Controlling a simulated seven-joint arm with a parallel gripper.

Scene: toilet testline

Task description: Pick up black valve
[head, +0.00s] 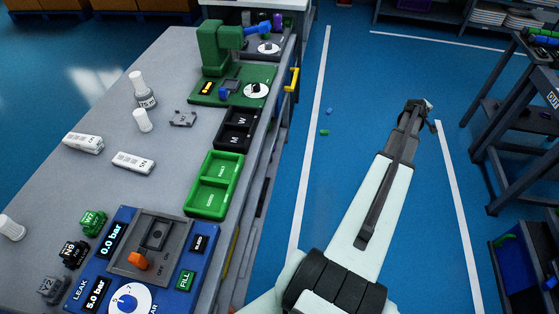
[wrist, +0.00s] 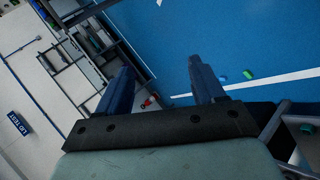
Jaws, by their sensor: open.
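The black valve (head: 73,252), a small block with a label that seems to read N9, sits on the grey workbench at the lower left in the head view. A green valve (head: 92,222) is just behind it and a grey valve (head: 53,288) just in front. My gripper (head: 424,106) is far to the right of the bench, over the blue floor. In the wrist view my gripper (wrist: 160,82) shows two fingers apart with nothing between them. The black valve is not seen in the wrist view.
A blue test panel (head: 122,240) stands right of the valves, with a green tray (head: 214,185) and a black tray (head: 237,130) behind it. White bottles and labelled white blocks are on the bench (head: 165,75). A dark rack stands at far right.

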